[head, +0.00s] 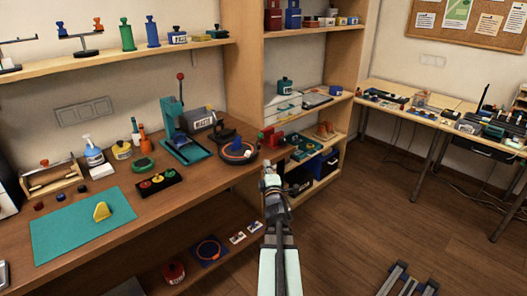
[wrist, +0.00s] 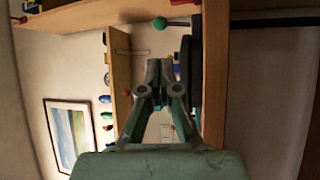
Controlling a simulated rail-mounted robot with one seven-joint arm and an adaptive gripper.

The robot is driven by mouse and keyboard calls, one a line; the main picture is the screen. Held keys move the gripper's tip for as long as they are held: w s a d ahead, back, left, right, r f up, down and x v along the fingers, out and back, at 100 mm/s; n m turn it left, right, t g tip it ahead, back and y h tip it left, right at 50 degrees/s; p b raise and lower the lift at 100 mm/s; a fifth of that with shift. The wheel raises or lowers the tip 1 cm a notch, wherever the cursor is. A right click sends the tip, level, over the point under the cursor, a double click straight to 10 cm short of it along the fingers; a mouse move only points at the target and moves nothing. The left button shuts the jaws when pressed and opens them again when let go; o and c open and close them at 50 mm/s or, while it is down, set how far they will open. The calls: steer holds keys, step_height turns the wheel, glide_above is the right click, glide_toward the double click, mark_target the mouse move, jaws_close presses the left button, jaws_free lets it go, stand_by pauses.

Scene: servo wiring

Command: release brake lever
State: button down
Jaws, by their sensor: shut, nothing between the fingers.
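My gripper (head: 270,165) is shut and empty, at the bench's right end in the head view. In the wrist view its fingertips (wrist: 160,66) meet in the middle. A round dark turntable (head: 238,153) with an orange ring and a blue block sits on the bench just left of my gripper. A green ball knob (wrist: 160,23) on a thin dark rod shows beyond the fingertips in the wrist view, apart from them. It may be the brake lever, but I cannot tell for certain. A teal press (head: 186,150) with an upright red-knobbed lever (head: 181,88) stands further left.
The wooden bench (head: 150,205) holds a teal mat (head: 75,235) and a black box with coloured buttons (head: 158,182). A shelf unit (head: 243,60) with loaded shelves stands behind my gripper. The floor at right is mostly open.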

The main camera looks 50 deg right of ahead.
mark_target(260, 137)
steer(key=p+x, duration=0.3)
steer(key=x, duration=1)
steer(key=shift+w+d+r, duration=0.1)
steer(key=shift+w+d, duration=0.15)
steer(key=shift+w, duration=0.05)
steer(key=shift+w+a+r+p, duration=0.1)
steer(key=shift+p, duration=0.25)
steer(key=shift+r, duration=0.1)
steer(key=shift+p, duration=0.6)
